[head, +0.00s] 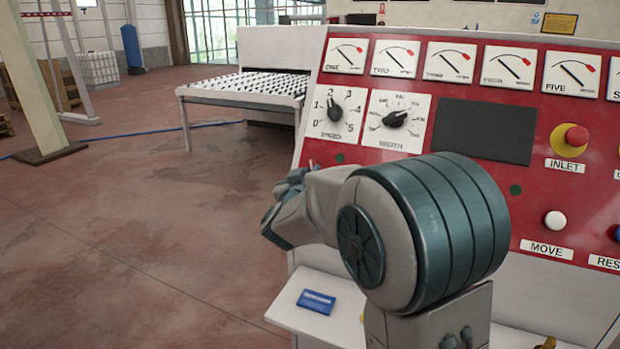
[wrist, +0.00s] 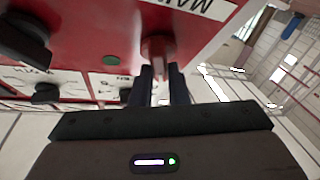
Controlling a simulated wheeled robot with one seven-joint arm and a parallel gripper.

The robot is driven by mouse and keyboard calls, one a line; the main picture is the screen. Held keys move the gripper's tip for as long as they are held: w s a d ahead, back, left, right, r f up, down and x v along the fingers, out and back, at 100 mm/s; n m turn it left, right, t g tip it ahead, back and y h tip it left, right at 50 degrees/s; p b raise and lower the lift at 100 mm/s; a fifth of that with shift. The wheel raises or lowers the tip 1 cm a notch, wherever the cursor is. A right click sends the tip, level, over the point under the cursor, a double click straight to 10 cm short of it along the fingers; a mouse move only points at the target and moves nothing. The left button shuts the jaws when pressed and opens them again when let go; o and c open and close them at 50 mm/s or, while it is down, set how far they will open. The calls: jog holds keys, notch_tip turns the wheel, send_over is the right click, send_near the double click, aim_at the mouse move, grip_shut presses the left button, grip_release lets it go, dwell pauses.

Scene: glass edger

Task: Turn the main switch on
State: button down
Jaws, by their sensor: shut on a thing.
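The main switch (wrist: 156,46) is a red knob on the red control panel (wrist: 75,25), beside a white label that appears to read MAIN (wrist: 200,8) in the wrist view. My gripper (wrist: 162,75) is shut on its handle, with one dark finger on each side. The fingers hide part of the handle, and I cannot tell whether it stands at on or off. In the head view my arm covers the switch, and only part of my gripper (head: 285,205) shows at the panel's left edge.
The panel carries a speed dial (head: 336,112), a width dial (head: 396,120), several gauges, a dark screen (head: 485,131) and a red inlet button (head: 576,136). A blue card (head: 316,301) lies on the ledge below.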

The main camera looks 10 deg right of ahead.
jog(key=m+g+h+b, duration=0.1)
jog(key=m+h, duration=0.1)
jog(key=m, duration=0.2)
jog(key=m+g+h+b, duration=0.1)
jog(key=m+g+h, duration=0.1)
jog(key=m, duration=0.3)
jog(key=m+g+h+b, duration=0.1)
jog(key=m+g+h, duration=0.1)
jog(key=m, duration=0.3)
jog(key=shift+w+a+h, duration=0.2)
jog(key=shift+a+h, duration=0.05)
jog(key=shift+h, duration=0.05)
jog(key=shift+m+g, duration=0.4)
jog(key=c, duration=1.4)
grip_release()
jog(key=shift+b, duration=0.3)
jog(key=b+v, duration=0.2)
jog(key=v, duration=1.1)
jog(key=shift+s+a+b, duration=0.2)
jog(key=shift+a+b, duration=0.2)
